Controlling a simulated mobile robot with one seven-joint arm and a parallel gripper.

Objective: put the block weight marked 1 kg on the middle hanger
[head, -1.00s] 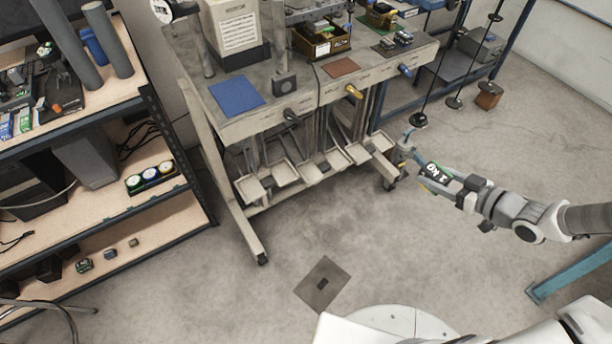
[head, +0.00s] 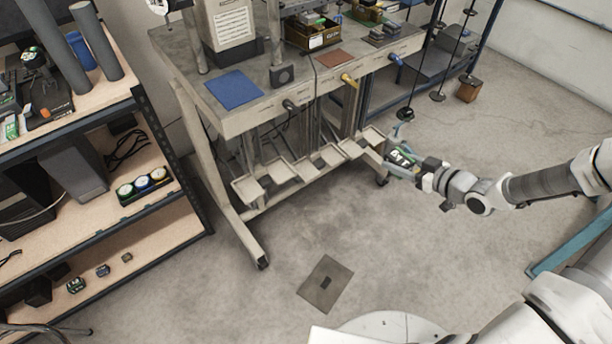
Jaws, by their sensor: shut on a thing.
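My gripper (head: 418,172) is shut on a small block (head: 402,156) with a dark face, white lettering and green at its edge. The lettering is too small to read surely. My gripper holds the block in the air near the bench's right end. Three thin dark rods with round discs hang at the upper right. The left hanger's disc (head: 406,113) is just above the block in the picture. The middle hanger's disc (head: 438,96) is farther right and up. The right hanger (head: 468,77) has a brown block (head: 467,91) at its lower end; whether they touch is unclear.
A bench (head: 225,122) with a blue mat (head: 234,89), coloured handles and several small trays (head: 247,188) below stands in the middle. A shelf (head: 150,226) at left holds small blocks (head: 103,270). Open floor lies in front of the bench.

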